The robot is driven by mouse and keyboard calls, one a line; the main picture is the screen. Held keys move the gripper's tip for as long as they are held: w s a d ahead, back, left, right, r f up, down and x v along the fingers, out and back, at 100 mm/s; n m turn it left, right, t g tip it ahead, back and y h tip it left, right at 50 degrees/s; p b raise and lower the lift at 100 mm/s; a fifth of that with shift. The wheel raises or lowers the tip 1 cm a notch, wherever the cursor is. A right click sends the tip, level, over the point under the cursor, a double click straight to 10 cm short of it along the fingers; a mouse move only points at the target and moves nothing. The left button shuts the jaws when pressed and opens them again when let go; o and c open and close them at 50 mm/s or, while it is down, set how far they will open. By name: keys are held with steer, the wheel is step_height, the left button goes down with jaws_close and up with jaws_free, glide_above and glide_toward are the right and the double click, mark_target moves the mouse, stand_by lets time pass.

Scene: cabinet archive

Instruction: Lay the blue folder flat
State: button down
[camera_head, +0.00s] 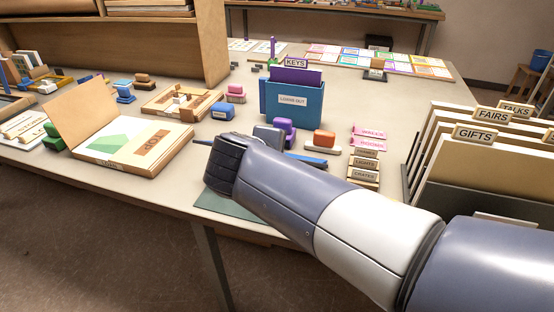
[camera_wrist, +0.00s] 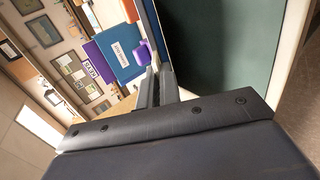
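A narrow blue piece (camera_head: 306,159), which looks like part of the blue folder, shows just right of my wrist, partly hidden by my arm. In the wrist view it is a thin blue strip (camera_wrist: 155,24) running down to my gripper (camera_wrist: 157,88). The two dark fingers stand close together. I cannot tell whether the strip is between them or beyond them. A dark green mat (camera_head: 222,203) lies at the table's front edge, partly under my arm. It fills much of the wrist view (camera_wrist: 225,45).
A purple stamp (camera_head: 285,130) and a red-topped block (camera_head: 324,140) stand close behind the blue piece. An open box file (camera_head: 135,150) lies at left. A rack of upright tabbed folders (camera_head: 480,165) stands at right.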

steer(key=shift+s+a+f+t+b, duration=0.25)
steer(key=shift+s+f+b, duration=0.4)
steer(key=shift+b, duration=1.1)
steer(key=shift+w+f, duration=0.1)
steer(key=shift+f+t+b, duration=0.25)
steer(key=shift+f+b, duration=0.2)
steer(key=shift+b, duration=0.45)
steer(key=shift+s+a+f+t+h+b, duration=0.2)
steer(key=shift+s+f+t+h+b, duration=0.45)
steer(key=shift+b, duration=1.5)
steer(key=shift+s+a+f+t+b, duration=0.1)
steer(key=shift+s+f+t+b, duration=0.1)
steer(key=shift+f+b, duration=0.7)
steer(key=shift+s+a+f+t+b, duration=0.15)
steer(key=shift+f+b, duration=0.3)
steer(key=shift+b, duration=0.8)
steer(key=shift+s+f+b, duration=0.2)
steer(key=shift+f+b, duration=0.05)
steer(key=shift+b, duration=0.45)
steer(key=shift+s+f+t+b, duration=0.1)
steer(key=shift+f+t+b, duration=0.2)
steer(key=shift+f+b, duration=0.45)
steer(key=shift+s+a+f+t+b, duration=0.15)
steer(key=shift+f+t+b, duration=0.15)
steer(key=shift+b, duration=0.75)
steer(key=shift+s+d+f+t+b, duration=0.15)
steer(key=shift+f+b, duration=0.25)
steer(key=shift+b, duration=0.65)
